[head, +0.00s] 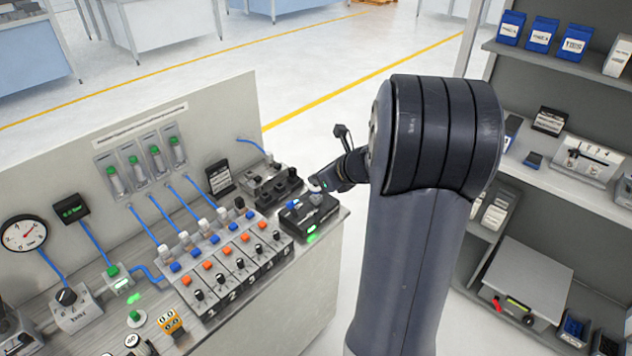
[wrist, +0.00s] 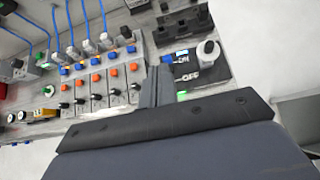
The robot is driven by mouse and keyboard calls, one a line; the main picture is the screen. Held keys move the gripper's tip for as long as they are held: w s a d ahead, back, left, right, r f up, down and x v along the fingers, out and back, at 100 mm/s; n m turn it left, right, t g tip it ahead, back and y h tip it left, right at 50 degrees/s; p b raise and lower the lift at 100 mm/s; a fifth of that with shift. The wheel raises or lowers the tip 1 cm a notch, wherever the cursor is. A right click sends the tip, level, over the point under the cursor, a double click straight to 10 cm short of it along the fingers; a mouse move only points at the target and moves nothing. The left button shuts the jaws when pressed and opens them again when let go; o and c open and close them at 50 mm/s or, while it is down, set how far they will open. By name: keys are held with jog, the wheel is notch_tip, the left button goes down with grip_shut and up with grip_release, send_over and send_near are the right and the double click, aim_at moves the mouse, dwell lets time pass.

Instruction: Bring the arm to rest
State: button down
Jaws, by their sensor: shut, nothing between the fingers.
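My arm rises large and dark at the centre right of the head view. My gripper (head: 318,186) is at its far end, over the back right corner of the bench, close to a black switch box (head: 322,217). In the wrist view my gripper (wrist: 157,72) has its fingers together with nothing between them. The switch box (wrist: 187,85) lies just beyond and right of the fingers, with ON and OFF labels and a grey knob (wrist: 208,52). Whether the fingertips touch the box I cannot tell.
A row of valve blocks (head: 232,265) with orange and blue buttons and blue hoses stands on the bench, left of my gripper. A grey back panel (head: 90,190) stands behind. Shelves (head: 590,195) with boxes are at the right. Open floor (head: 335,120) lies beyond the bench.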

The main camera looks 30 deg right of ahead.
jog(key=shift+f, duration=0.1)
dwell(0.4)
jog(key=b, duration=0.1)
send_near(292, 203)
jog(key=b+x, duration=0.1)
jog(key=x, duration=0.3)
jog(key=shift+a, duration=0.1)
jog(key=shift+s+f+b, duration=0.5)
jog(key=shift+f+b, duration=0.05)
jog(key=shift+b, duration=0.6)
jog(key=shift+s+f+t+y+b, duration=0.2)
jog(key=shift+f+t+y+b, duration=0.05)
jog(key=shift+t+y+b, duration=0.15)
jog(key=shift+s+f+t+b, duration=0.1)
jog(key=shift+f+t+b, duration=0.2)
jog(key=shift+f+b, duration=0.4)
jog(key=s+d+f+t+b, duration=0.1)
jog(key=b, duration=0.2)
jog(key=shift+b, duration=0.3)
jog(key=shift+r, duration=0.2)
